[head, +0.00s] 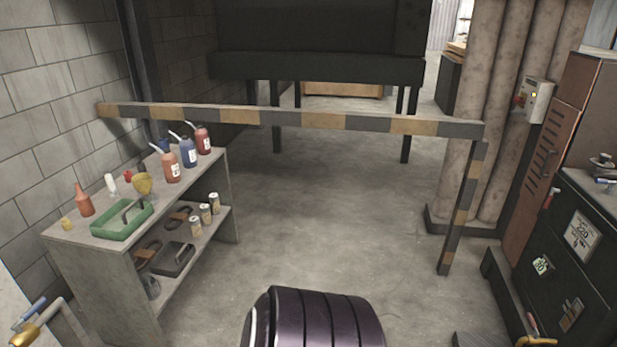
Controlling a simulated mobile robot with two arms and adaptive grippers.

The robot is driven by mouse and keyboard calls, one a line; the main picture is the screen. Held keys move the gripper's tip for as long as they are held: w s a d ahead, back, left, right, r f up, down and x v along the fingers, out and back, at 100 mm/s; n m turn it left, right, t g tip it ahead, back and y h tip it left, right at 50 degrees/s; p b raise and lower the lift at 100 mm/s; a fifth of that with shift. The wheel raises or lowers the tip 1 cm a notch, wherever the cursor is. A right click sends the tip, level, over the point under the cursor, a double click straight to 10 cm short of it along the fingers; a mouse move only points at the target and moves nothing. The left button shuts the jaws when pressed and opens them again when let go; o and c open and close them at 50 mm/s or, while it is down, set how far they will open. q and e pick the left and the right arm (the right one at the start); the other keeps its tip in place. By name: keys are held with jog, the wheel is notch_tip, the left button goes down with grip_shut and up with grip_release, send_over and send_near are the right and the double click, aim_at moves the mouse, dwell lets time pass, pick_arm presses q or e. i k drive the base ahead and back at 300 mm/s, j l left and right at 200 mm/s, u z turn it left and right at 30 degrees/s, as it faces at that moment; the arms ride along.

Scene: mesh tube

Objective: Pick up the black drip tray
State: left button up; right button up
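A black tray-like object (172,260) lies on the lower shelf of the grey shelf unit at the left in the head view. It is shallow and dark, with a paler patch inside. The upper shelf board is above and to the left of it. I cannot make out either gripper in this view. No gripper shows near the black tray.
The grey shelf unit (85,256) carries a green tray (122,219) and several bottles on top. Cans (205,213) stand on its lower shelf behind the black tray. A striped barrier (290,120) crosses behind. A dark cabinet (560,255) stands right. The middle floor is clear.

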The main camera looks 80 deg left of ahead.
aim_at(172, 255)
jog(key=u, duration=4.1)
